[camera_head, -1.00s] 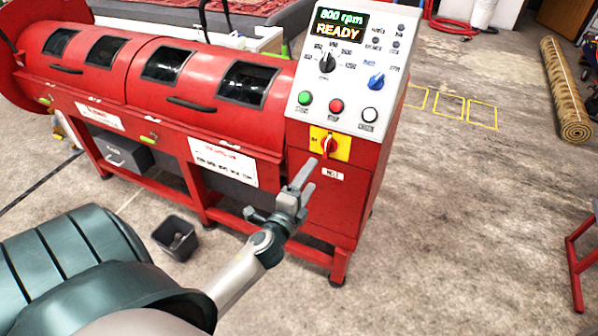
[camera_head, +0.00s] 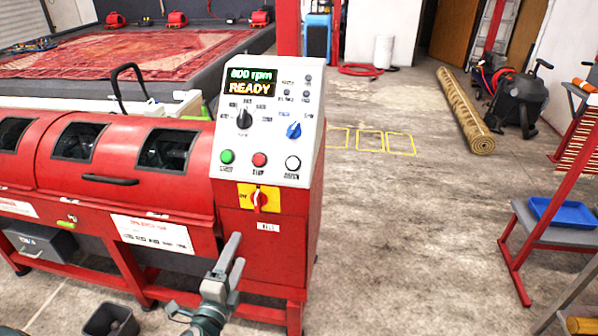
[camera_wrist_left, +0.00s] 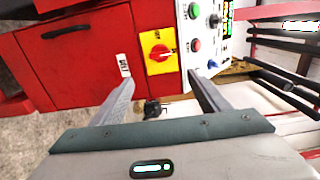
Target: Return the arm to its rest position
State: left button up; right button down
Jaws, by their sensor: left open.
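My left gripper (camera_head: 214,284) is low in the head view, in front of the red machine's right end. In the left wrist view its two fingers (camera_wrist_left: 160,95) stand apart with nothing held between them. The red machine (camera_head: 268,232) has a white control panel (camera_head: 266,165) whose display reads 800 rpm READY. Below the panel is a red rotary switch on a yellow plate (camera_head: 271,190); it also shows in the left wrist view (camera_wrist_left: 147,43), ahead of the fingers and apart from them. My right gripper is in neither view.
A grey bin (camera_head: 110,322) stands on the floor at the lower left. A rolled rug (camera_head: 462,108), a black vacuum (camera_head: 520,100) and a red-framed rack with a blue tray (camera_head: 562,212) are to the right. Open floor lies between the machine and the rack.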

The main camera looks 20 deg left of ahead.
pick_arm(q)
jog(key=s+d+f+n+g+h, duration=0.1)
jog(key=s+d+f+n+g, duration=0.15)
jog(key=f, duration=0.75)
jog(key=s+d+f+n+g+h, duration=0.1)
jog(key=d+f, duration=0.2)
jog(key=f, duration=0.6)
jog(key=s+d+f+n+g+h, duration=0.1)
jog(key=s+d+f+n+g, duration=0.1)
jog(key=f, duration=0.8)
jog(key=s+d+f+n+g+h, duration=0.1)
jog(key=s+d+f+n+g, duration=0.2)
jog(key=s+f, duration=0.8)
jog(key=s+d+f+n+g+h, duration=0.1)
jog(key=s+d+f+n+g, duration=0.2)
jog(key=s+d+f, duration=0.5)
jog(key=s+f+n, duration=0.1)
jog(key=s+f, duration=0.2)
jog(key=f, duration=0.2)
jog(key=shift+s+d+h, duration=0.2)
jog(key=shift+s+h, duration=0.05)
jog(key=shift+h, duration=0.05)
